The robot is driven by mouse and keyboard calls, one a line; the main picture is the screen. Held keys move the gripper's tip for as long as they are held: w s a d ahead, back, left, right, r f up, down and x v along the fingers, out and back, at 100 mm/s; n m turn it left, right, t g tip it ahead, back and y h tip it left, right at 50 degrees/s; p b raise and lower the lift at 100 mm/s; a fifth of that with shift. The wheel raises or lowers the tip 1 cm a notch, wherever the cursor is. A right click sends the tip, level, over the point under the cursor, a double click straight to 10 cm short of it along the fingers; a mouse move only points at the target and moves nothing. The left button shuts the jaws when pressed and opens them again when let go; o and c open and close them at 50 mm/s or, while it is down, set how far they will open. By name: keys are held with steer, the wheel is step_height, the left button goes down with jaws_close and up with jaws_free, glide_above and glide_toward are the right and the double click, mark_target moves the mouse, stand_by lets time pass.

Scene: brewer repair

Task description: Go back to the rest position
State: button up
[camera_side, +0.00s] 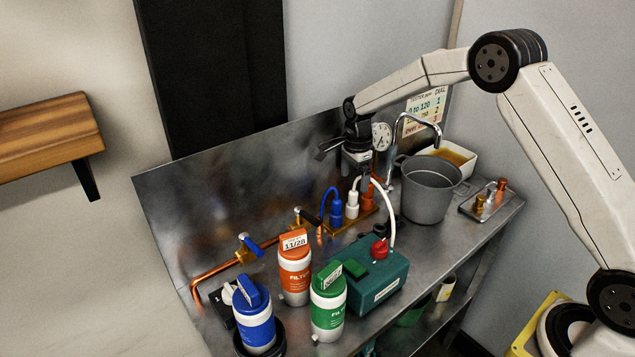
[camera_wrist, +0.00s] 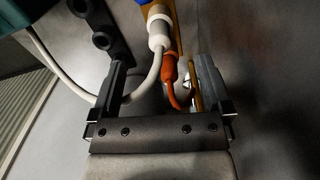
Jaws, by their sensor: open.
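My gripper (camera_side: 366,180) is at the end of my arm, low over the back of the metal bench, near the row of plugs. In the wrist view my gripper (camera_wrist: 160,72) is open, its two fingers apart. An orange plug (camera_wrist: 170,70) and a white plug (camera_wrist: 158,28) with a white cable (camera_wrist: 135,94) show between and beyond the fingers. I cannot tell whether a finger touches either. In the side view the orange plug (camera_side: 367,194) is partly hidden by the gripper. The white plug (camera_side: 351,204) and a blue plug (camera_side: 336,211) stand to its left.
A grey pot (camera_side: 428,196) stands right of the gripper, with a bent tap (camera_side: 420,121) and a gauge (camera_side: 381,136) behind. A teal box (camera_side: 370,285) is in front, its white cable arching up. Blue (camera_side: 254,325), orange (camera_side: 295,273) and green (camera_side: 328,308) filter bottles stand at front left.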

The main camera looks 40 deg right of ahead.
steer(key=shift+r, duration=0.75)
steer(key=shift+s+a+r+n, duration=0.15)
steer(key=shift+s+a+n, duration=0.05)
steer(key=shift+s+n, duration=0.2)
steer(key=s+a+r+n+t, duration=0.1)
steer(key=s+a+n, duration=0.1)
steer(key=s+n, duration=0.7)
steer(key=s+a+n+t, duration=0.1)
steer(key=s+a+n, duration=0.2)
steer(key=s+n, duration=0.6)
steer(key=s, duration=0.7)
steer(key=shift+s+a+r+n+t, duration=0.3)
steer(key=shift+r, duration=0.1)
steer(key=shift+c, duration=0.2)
